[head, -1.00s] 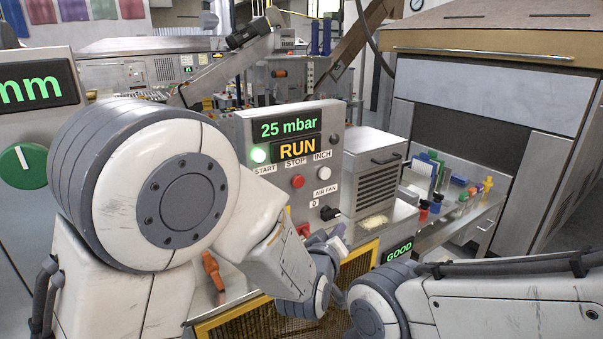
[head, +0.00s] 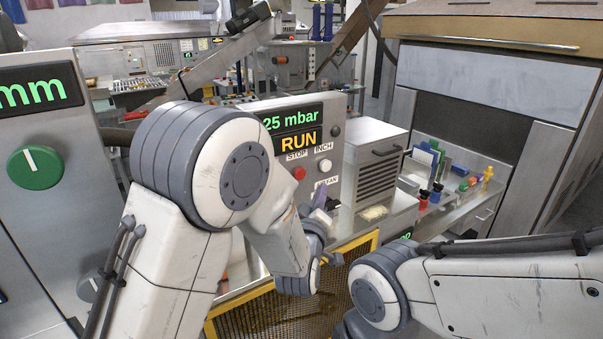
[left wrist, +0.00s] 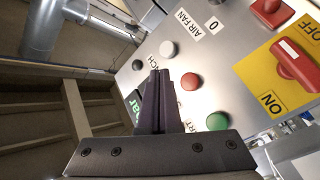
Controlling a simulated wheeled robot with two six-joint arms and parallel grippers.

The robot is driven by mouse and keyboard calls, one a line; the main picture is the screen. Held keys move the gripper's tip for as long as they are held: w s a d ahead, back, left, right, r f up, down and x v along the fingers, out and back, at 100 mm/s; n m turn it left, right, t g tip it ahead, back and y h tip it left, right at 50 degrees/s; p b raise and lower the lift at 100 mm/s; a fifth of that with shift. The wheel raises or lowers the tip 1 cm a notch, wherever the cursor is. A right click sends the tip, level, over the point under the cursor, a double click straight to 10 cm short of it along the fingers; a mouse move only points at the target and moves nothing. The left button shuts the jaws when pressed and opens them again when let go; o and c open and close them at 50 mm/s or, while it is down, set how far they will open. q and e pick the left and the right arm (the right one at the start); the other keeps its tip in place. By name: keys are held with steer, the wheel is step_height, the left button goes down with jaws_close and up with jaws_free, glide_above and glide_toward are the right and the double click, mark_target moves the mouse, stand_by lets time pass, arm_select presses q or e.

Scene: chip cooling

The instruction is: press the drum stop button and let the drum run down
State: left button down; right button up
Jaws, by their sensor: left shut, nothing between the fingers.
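The red stop button (head: 299,173) sits on the grey control panel (head: 350,130), below the display (head: 298,143) that reads RUN. In the left wrist view the red button (left wrist: 190,81) shows just right of my gripper's fingertips. My left gripper (left wrist: 157,75) is shut and empty, its fingers pointing toward the panel. In the head view my left gripper (head: 318,214) is below the stop button, in front of the panel's lower part. I cannot tell the gap to the panel. My left arm hides the start button in the head view. My right gripper is not in view.
The white inch button (left wrist: 168,50) and green start button (left wrist: 217,121) flank the stop button. A red switch (left wrist: 295,62) on a yellow plate is nearby. A yellow-framed mesh guard (head: 290,312) stands below the panel. A grey louvred box (head: 376,170) stands to its right.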

mark_target(300, 174)
arm_select(q)
steer(key=w+a, duration=0.3)
steer(key=w, duration=0.2)
steer(key=shift+a, duration=0.3)
stand_by(1.8)
steer(key=shift+w+a+b, duration=0.25)
steer(key=shift+b, duration=0.3)
